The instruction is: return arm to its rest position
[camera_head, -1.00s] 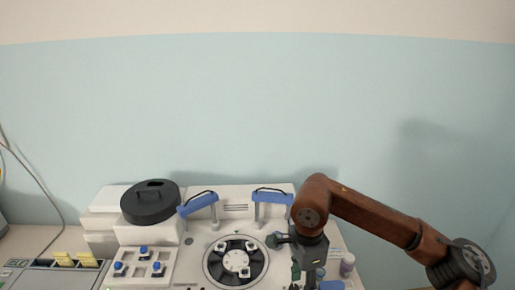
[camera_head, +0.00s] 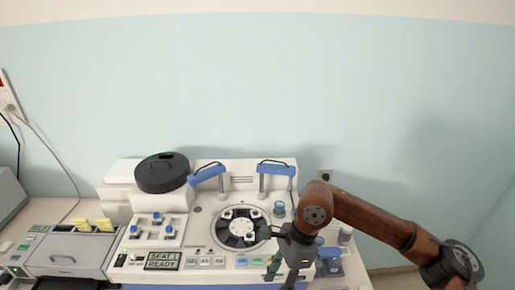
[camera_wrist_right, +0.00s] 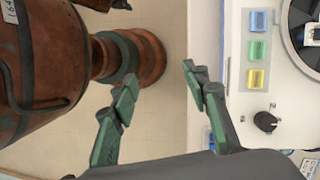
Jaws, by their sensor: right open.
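My right arm (camera_head: 372,215) comes in from the right in the head view, bent down at its wrist. My right gripper (camera_head: 280,272) hangs at the front right of the white staining machine (camera_head: 210,250). In the right wrist view the right gripper (camera_wrist_right: 158,90) is open, with its two green-padded fingers wide apart and nothing between them. Below it are pale floor and the machine's front edge (camera_wrist_right: 205,45). My left gripper is not in view.
The machine has a round rotor (camera_head: 241,228), two blue-handled arms (camera_head: 207,173), a black lid (camera_head: 162,173) and a "SEAT 1 READY" display (camera_head: 163,261). A grey device (camera_head: 70,252) with yellow racks stands left.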

